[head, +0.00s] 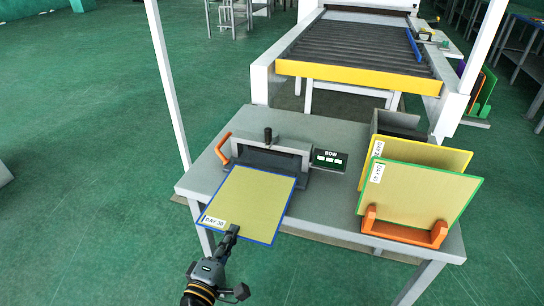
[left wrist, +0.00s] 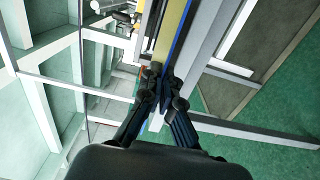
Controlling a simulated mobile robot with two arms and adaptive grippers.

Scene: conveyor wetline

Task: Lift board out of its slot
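The blue-edged board (head: 250,200), with a yellow-tan face and a "DAY 30" label, slopes out over the table's front left edge. Its far edge is at the grey slot fixture (head: 290,144); I cannot tell whether it still sits in the slot. My left gripper (head: 232,232) is at the board's near edge, beside the label. In the left wrist view the fingers (left wrist: 163,77) close on either side of the board (left wrist: 171,35), which shows nearly edge-on. My right gripper is in neither view.
At right, an orange rack (head: 404,232) holds a green-edged board (head: 425,190) and a yellow-edged board (head: 455,158). A roller conveyor (head: 350,45) stands behind the grey table (head: 330,205). Floor at left is clear.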

